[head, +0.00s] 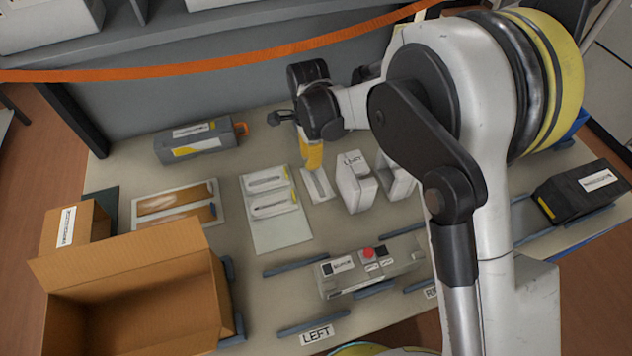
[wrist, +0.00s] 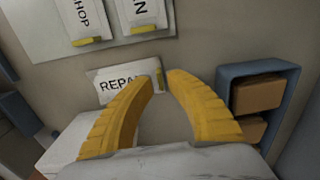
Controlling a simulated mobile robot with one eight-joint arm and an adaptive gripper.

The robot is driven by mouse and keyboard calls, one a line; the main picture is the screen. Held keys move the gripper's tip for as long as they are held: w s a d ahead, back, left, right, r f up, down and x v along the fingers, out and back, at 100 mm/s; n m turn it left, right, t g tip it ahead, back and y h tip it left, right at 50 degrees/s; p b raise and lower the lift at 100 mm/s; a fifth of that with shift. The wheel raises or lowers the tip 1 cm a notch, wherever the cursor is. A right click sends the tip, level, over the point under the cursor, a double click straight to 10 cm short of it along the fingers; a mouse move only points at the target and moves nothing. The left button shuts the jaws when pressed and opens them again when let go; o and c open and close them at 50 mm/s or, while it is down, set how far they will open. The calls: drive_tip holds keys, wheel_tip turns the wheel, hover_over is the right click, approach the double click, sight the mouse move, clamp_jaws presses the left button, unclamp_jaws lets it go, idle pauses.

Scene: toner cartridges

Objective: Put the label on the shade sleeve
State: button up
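My gripper (head: 312,166) hangs over the table's middle with its yellow fingers pointing down. In the wrist view the two fingers (wrist: 162,82) stand apart. In the head view this white label (head: 318,187) lies below the gripper.
A pale board (head: 279,238) left of the gripper bears two labels. White boxes (head: 355,187) stand close on its right. A button unit (head: 340,283) stands in front.

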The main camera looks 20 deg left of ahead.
wheel_tip(320, 180, down, 2)
drive_tip(key=shift+f, duration=0.1)
clamp_jaws()
